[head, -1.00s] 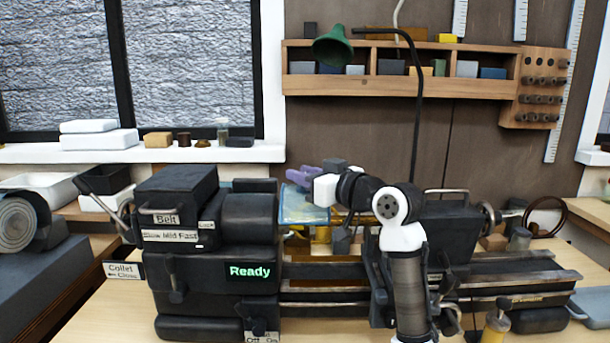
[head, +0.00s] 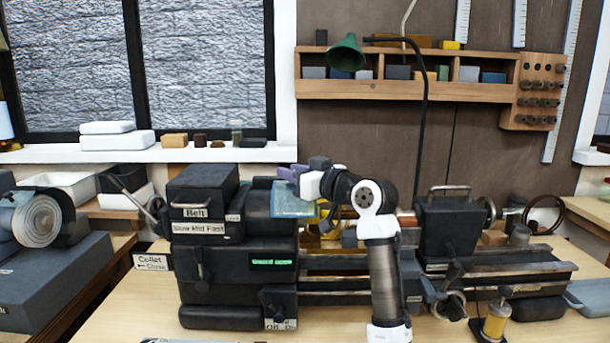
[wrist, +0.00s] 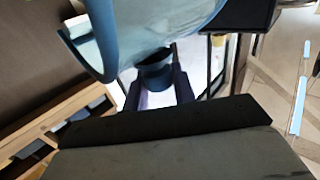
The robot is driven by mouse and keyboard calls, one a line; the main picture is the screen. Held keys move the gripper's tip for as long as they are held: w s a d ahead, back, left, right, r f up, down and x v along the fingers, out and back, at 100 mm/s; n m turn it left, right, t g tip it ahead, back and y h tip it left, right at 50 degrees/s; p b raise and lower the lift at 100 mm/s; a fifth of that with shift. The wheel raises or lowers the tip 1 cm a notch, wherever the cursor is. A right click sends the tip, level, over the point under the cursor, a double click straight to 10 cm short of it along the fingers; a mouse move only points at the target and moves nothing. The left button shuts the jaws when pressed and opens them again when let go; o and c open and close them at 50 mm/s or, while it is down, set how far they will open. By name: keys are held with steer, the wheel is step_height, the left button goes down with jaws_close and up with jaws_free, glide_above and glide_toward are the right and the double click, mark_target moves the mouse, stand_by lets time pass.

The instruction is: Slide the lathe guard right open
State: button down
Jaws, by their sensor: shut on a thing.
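The lathe guard (head: 292,202) is a translucent light-blue curved shield. In the head view it stands at the right end of the dark headstock (head: 245,212), overlapping it. In the wrist view the guard (wrist: 150,35) fills the top middle, with a dark blue knob (wrist: 155,80) below its rim. My gripper (head: 287,173) has purple fingers at the guard's upper edge. In the wrist view my gripper (wrist: 158,85) has one finger on each side of the knob and is shut on it. The exact contact is partly hidden.
A green-lit display (head: 272,262) on the lathe front seems to begin with "Guard". The dark tailstock (head: 447,228) and bed rails (head: 340,262) lie to the right. A green lamp (head: 346,54) hangs above on a black gooseneck. A brass oiler (head: 495,322) stands in front.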

mark_target(275, 188)
steer(key=a, duration=0.4)
steer(key=shift+a+f, duration=0.1)
steer(key=shift+a, duration=0.25)
steer(key=c, duration=1.2)
jaws_free()
steer(key=shift+o, duration=0.2)
steer(key=b+v, duration=0.5)
steer(key=v, duration=0.9)
